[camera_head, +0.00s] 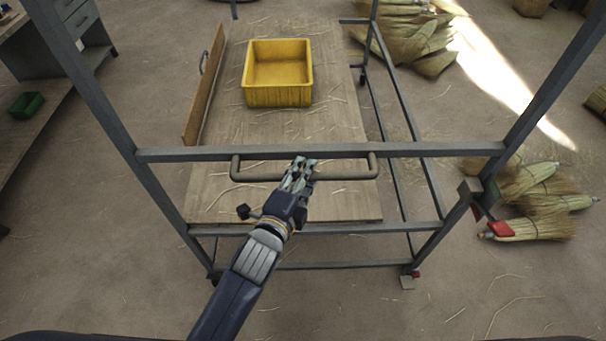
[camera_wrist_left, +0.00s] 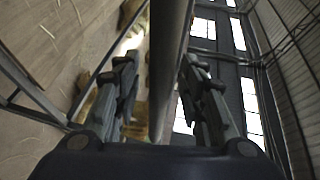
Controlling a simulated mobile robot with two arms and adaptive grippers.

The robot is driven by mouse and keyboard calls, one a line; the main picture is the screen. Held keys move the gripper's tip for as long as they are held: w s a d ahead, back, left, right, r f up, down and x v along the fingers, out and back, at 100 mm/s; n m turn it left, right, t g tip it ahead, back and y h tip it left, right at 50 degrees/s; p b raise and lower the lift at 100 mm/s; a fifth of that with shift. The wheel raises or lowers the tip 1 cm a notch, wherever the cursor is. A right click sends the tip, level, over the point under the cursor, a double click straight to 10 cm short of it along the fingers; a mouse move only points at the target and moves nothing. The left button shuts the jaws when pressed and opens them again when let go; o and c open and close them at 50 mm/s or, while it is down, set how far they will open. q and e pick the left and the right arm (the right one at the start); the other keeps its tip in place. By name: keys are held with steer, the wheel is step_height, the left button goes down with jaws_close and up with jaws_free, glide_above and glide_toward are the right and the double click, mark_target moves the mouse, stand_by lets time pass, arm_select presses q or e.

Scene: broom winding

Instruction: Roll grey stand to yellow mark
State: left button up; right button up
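The grey stand (camera_head: 420,150) is a metal frame on casters with a wooden shelf (camera_head: 340,120). A grey handle (camera_head: 345,177) hangs below its front crossbar. My left gripper (camera_head: 300,172) is at the middle of this handle. In the left wrist view, the bar (camera_wrist_left: 166,70) runs between the two fingers of the left gripper (camera_wrist_left: 162,85). The left-hand finger is apart from the bar; the fingers look open around it. My right gripper is not in view. I see no yellow mark on the floor.
A yellow crate (camera_head: 278,92) stands on the shelf, and a wooden board (camera_head: 204,85) with a handle is at its left side. Broom heads (camera_head: 530,228) lie on the floor at right, more at the back. A bench with a green bin (camera_head: 27,104) is at left.

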arm_select(q)
jaws_close()
